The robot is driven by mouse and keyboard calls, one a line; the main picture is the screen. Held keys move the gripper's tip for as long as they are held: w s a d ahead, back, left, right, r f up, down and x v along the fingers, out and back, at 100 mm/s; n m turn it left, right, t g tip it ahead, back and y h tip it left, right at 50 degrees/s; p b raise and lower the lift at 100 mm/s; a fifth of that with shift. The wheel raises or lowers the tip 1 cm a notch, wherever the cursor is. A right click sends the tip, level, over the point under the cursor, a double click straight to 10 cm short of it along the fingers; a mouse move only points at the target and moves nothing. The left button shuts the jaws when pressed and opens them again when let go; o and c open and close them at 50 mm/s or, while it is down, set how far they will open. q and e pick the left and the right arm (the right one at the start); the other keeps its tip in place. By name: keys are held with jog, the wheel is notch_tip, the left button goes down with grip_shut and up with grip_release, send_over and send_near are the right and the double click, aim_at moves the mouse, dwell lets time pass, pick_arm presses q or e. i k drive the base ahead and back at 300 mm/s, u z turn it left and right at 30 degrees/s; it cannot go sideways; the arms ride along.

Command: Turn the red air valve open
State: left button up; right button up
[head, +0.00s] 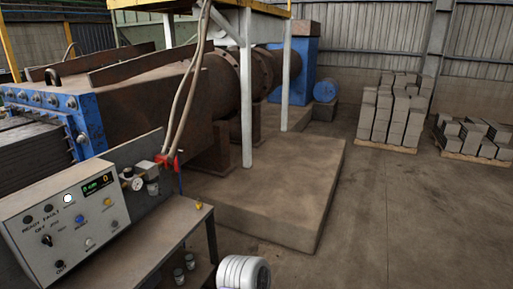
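The red air valve (166,160) is small and sits at the lower end of the hanging hoses, above the back of the bench at left centre. A round pressure gauge (137,184) and a grey fitting are just left of and below it. The valve is too small here to tell how its handle is turned. Neither gripper is in view. A white rounded part at the bottom edge looks like one of my arm links, well below and right of the valve.
A control box (65,222) with buttons and a lit display stands on the bench (150,240), left of the valve. Pale hoses (190,85) hang above the valve. A large rusty machine (150,100) is behind. Open floor (400,220) lies right; brick stacks (390,115) stand farther back.

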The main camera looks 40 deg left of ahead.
aim_at(175, 162)
jog(key=u, duration=0.35)
jog(key=i, duration=1.85)
jog(key=u, duration=2.2)
jog(key=i, duration=1.05)
jog(key=u, duration=0.8)
